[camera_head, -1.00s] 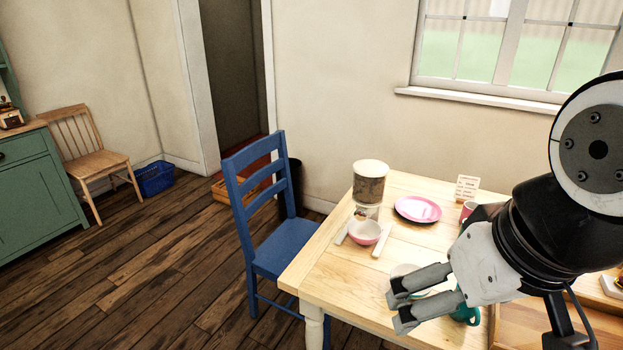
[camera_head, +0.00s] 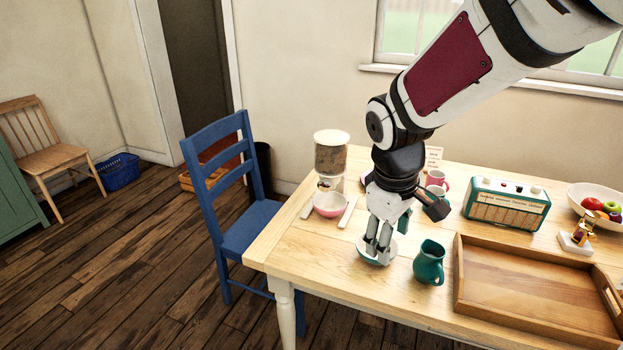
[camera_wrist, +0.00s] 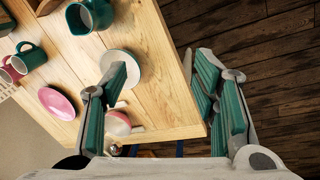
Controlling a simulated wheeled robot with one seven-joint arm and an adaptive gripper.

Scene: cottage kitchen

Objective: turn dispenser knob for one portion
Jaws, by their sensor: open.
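The dispenser (camera_head: 331,158) stands on the table at the left, a clear container of brown contents with a pale lid. Its knob is too small to make out clearly in the head view. A pink bowl (camera_head: 330,205) sits at its foot. My gripper (camera_head: 378,250) points down over a pale saucer or plate (camera_head: 366,257), to the right of and nearer than the dispenser. In the wrist view my gripper (camera_wrist: 165,95) has its fingers wide apart with nothing between them. The pink bowl (camera_wrist: 118,124) shows beyond the left finger, partly hidden.
A teal jug (camera_head: 429,264) stands close right of my gripper. A wooden tray (camera_head: 535,285) fills the table's right front. Mugs (camera_head: 436,178), a teal radio (camera_head: 506,204) and a fruit bowl (camera_head: 590,200) stand behind. A blue chair (camera_head: 250,229) is at the table's left edge.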

